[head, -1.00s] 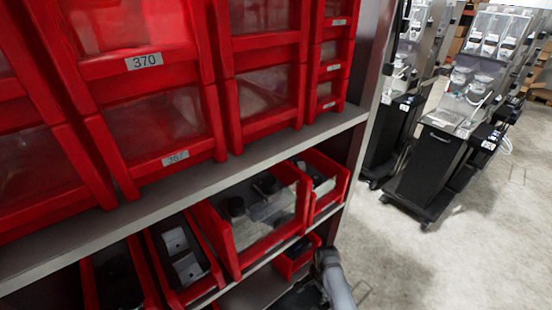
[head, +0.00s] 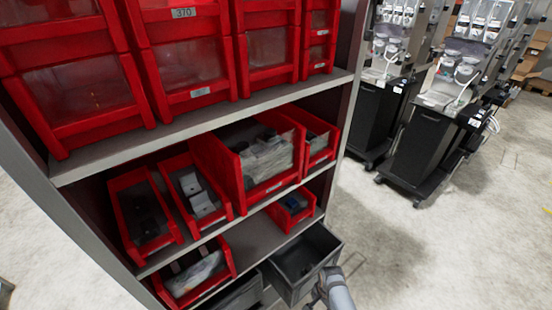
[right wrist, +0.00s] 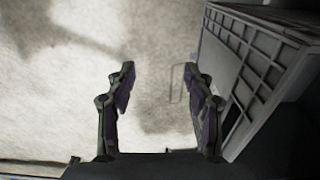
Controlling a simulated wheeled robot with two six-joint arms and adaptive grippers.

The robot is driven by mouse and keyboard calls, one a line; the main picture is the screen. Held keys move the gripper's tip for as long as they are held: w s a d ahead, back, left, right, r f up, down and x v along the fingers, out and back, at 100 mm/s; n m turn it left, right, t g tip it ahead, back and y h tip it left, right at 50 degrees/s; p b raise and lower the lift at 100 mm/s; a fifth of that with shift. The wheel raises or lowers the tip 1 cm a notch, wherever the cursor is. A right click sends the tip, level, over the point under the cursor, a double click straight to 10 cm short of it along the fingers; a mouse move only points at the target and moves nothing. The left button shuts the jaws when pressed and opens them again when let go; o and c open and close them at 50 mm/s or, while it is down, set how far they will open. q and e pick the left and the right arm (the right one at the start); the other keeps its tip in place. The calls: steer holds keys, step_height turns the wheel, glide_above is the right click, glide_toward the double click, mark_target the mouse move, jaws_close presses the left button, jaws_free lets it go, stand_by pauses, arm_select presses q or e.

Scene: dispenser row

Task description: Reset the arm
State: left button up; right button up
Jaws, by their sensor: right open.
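My right arm (head: 335,288) shows at the bottom of the head view, beside the shelf's lower right corner. Its fingers are hard to make out there. In the right wrist view my right gripper (right wrist: 158,108) is open, with nothing between its two fingers and pale floor beyond them. A dark grey bin (head: 304,262) sticks out of the shelf close to the right arm in the head view; a grey ribbed box wall (right wrist: 262,62) stands right of the fingers in the wrist view. My left gripper is not in view.
A grey shelf unit (head: 205,122) with red bins (head: 264,190) fills the left and middle of the head view. A smaller red bin (head: 290,212) sits on a lower level. Black wheeled dispenser machines (head: 432,150) stand at the back right. The concrete floor (head: 450,250) at right is clear.

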arm_select(q)
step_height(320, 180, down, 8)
steer(key=b, duration=0.7)
steer(key=shift+b, duration=0.35)
arm_select(e)
steer(key=s+d+f+n, duration=0.3)
steer(key=s+d+f, duration=0.1)
steer(key=s+f, duration=0.4)
steer(key=s+d+f+n, duration=0.3)
steer(key=s+f, duration=0.4)
steer(key=s, duration=0.6)
steer(key=s+d+f+n+t, duration=0.1)
steer(key=s+d+f+n, duration=0.3)
steer(key=s+f, duration=0.4)
steer(key=s+n, duration=0.1)
steer(key=s, duration=0.2)
steer(key=shift+d+f+h, duration=0.3)
steer(key=shift+d+h, duration=0.05)
steer(key=shift+h, duration=0.05)
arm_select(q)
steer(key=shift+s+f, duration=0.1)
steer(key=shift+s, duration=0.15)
